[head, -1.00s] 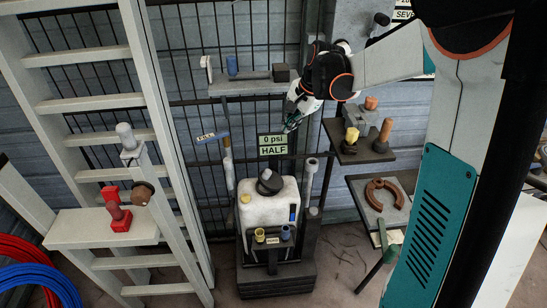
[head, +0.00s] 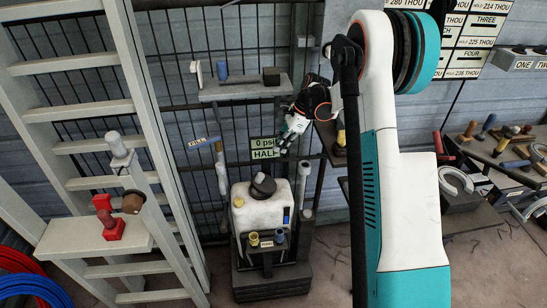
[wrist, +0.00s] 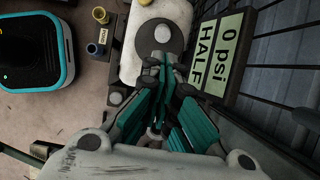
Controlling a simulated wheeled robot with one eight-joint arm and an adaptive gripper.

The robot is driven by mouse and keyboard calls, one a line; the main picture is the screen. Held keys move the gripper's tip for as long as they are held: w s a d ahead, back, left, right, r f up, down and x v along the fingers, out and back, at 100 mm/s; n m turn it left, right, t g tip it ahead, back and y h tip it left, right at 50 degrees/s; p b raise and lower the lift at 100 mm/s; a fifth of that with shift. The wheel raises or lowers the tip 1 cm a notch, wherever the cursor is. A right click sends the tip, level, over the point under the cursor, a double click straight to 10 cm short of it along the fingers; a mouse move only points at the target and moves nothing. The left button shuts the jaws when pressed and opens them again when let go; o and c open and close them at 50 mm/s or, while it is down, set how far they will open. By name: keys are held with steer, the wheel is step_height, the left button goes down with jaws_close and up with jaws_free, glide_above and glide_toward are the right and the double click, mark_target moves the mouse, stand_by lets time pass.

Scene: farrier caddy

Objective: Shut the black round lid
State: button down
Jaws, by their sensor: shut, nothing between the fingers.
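The black round lid (head: 264,184) is on top of the white tank (head: 245,218). It looks tilted up from the dark opening beneath it; I cannot tell the exact angle. In the wrist view the lid (wrist: 160,36) shows as a dark disc with a paler round spot, just beyond my fingertips. My gripper (head: 285,142) is above and slightly right of the lid in the head view, beside the green sign. In the wrist view my gripper (wrist: 158,68) has its teal fingers together, with nothing between them. I see no contact with the lid.
The green "0 psi HALF" sign (head: 264,148) stands close behind the tank and beside my gripper. A shelf (head: 240,88) with small items is above left. A ladder (head: 95,150) stands left. Yellow and blue cups (head: 266,239) sit at the tank's front.

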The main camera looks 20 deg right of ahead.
mark_target(264, 175)
steer(key=b+x, duration=0.4)
steer(key=x, duration=0.9)
steer(key=shift+b, duration=0.35)
